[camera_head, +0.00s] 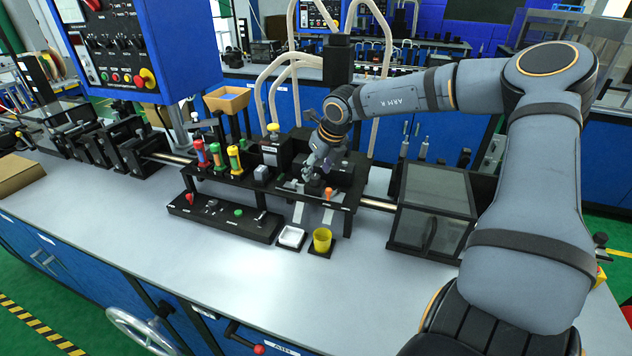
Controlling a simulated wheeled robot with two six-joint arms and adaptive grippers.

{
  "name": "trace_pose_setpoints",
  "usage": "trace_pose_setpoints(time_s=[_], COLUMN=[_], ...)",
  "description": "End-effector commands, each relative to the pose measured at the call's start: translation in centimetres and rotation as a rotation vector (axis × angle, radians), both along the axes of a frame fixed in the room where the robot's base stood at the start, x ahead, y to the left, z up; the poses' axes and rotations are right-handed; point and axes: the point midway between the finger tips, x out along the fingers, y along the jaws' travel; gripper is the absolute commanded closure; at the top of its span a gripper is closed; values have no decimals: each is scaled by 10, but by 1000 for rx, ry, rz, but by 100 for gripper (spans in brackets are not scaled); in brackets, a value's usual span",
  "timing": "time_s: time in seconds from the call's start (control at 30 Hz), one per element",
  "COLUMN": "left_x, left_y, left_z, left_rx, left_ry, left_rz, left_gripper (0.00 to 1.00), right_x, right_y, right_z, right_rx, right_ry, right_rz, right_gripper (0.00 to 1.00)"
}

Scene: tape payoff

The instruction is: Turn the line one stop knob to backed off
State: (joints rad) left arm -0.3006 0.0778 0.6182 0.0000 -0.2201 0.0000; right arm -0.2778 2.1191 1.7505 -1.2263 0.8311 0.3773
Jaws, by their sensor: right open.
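My right gripper (316,172) reaches in from the right and points down over the black station at the middle of the bench. It is open. Dark parts, perhaps a knob, lie just under its fingertips; the gripper partly hides them, and I cannot tell whether it touches them. I cannot tell which part is the line one stop knob, nor read its setting. A small orange-topped peg (328,193) stands on the station just right of and in front of the fingertips. My left gripper is not in view.
A black panel (222,217) with a red knob (189,199) lies front left of the station. A white tray (291,237) and a yellow cup (322,240) stand in front. A dark clear-sided box (432,208) stands right. The bench front is clear.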

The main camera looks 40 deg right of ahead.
Motion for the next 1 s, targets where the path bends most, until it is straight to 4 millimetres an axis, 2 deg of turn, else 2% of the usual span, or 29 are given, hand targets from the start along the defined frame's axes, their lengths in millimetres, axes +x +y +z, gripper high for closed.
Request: trace_pose_setpoints(time_s=[0.2,0.5,0.87,0.9,1.0], left_x=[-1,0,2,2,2], left_y=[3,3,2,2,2], left_z=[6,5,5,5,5], left_rx=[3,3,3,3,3], left_ry=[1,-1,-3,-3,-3], left_rz=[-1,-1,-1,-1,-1], left_gripper=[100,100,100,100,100], right_x=[8,9,9,9,9], right_y=[-1,-1,-1,-1,-1], right_z=[-18,-21,-21,-21,-21], right_rx=[-1,1,1,1,1], right_ry=[1,0,0,0,0], right_rz=[1,0,-1,-1,2], right_gripper=[48,48,97,100,100])
